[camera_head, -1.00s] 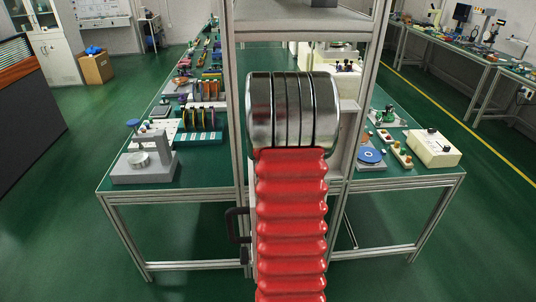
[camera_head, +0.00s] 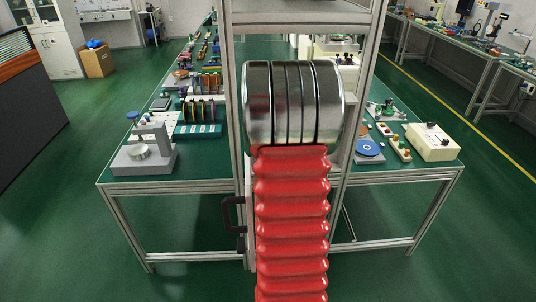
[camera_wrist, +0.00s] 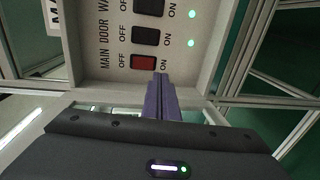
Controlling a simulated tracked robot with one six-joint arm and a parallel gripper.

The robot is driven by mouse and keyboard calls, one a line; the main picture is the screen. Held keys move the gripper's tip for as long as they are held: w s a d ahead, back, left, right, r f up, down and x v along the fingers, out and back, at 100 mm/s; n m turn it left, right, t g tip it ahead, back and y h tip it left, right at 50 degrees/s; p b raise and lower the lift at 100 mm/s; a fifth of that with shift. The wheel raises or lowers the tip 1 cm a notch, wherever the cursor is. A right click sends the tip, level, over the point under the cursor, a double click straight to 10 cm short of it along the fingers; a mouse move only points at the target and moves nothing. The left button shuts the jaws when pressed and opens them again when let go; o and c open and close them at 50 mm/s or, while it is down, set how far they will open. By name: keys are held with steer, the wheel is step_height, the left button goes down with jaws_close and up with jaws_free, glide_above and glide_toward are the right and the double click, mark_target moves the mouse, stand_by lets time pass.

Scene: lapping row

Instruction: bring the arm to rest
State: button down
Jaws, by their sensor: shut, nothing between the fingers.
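My gripper (camera_wrist: 160,80) shows in the wrist view as two dark purple fingers close together, shut with nothing between them. Behind the fingertips is a pale switch panel (camera_wrist: 100,62) with lettering that reads MAIN DOOR, OFF and ON. A red rocker switch (camera_wrist: 143,62) is just beyond the fingertips in the picture; I cannot tell whether they touch. Two black switches (camera_wrist: 145,36) and two green lights are farther up the panel. In the head view my red ribbed arm cover and metal arm joint fill the middle, and my gripper is hidden behind them.
A metal frame (camera_head: 233,120) stands directly ahead, in front of a long green-topped bench (camera_head: 200,176). A grey gauge stand (camera_head: 145,152) and a white box (camera_head: 432,142) sit on the bench. The green floor (camera_head: 70,235) is clear at left and right.

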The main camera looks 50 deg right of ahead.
steer(key=shift+s+a+f, duration=0.15)
steer(key=shift+s+a, duration=0.5)
steer(key=shift+a, duration=0.05)
